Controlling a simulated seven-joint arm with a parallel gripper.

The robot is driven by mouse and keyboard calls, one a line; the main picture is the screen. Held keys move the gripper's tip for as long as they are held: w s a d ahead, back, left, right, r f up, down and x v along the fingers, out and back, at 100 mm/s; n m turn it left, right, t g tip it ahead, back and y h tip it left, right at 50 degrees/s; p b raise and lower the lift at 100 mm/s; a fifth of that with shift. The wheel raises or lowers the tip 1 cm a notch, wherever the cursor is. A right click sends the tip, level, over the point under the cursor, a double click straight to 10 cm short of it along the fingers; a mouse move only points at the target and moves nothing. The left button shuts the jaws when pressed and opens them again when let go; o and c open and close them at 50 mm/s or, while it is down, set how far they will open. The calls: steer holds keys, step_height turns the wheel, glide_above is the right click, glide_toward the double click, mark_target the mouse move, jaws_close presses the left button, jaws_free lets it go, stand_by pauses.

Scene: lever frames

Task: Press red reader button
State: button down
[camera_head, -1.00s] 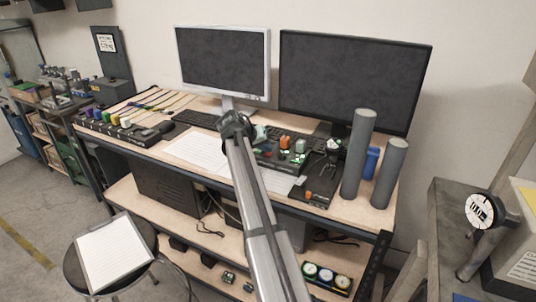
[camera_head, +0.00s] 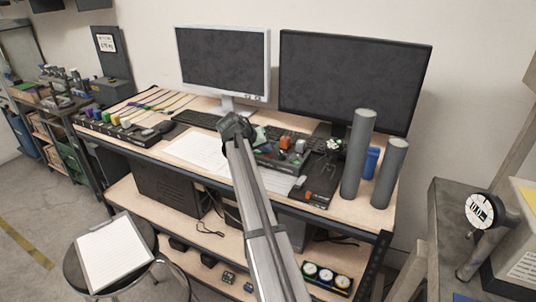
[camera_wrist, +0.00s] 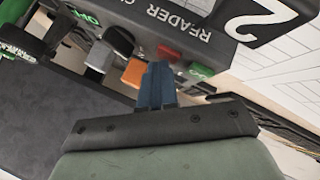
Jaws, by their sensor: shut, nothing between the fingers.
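The reader unit shows in the wrist view as a dark housing (camera_wrist: 185,22) marked "READER" beside a large "2". A small red button (camera_wrist: 168,53) on it is partly hidden by my fingertips. An orange block-shaped button (camera_wrist: 134,73), a grey one (camera_wrist: 99,56) and a black one stand beside it. My gripper (camera_wrist: 157,85) is shut and empty, its blue fingertips together close to the red and orange buttons. I cannot tell whether they touch.
A black box with a lever (camera_head: 318,180) stands right of the unit. Two tall grey cylinders (camera_head: 357,155) stand at the desk's right end. Two monitors (camera_head: 350,80) stand behind, with a keyboard in front. Papers (camera_head: 198,150) lie to the left.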

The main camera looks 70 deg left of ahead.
mark_target(266, 155)
steer(key=shift+r, duration=0.8)
steer(key=shift+r, duration=0.1)
steer(key=shift+r, duration=2.35)
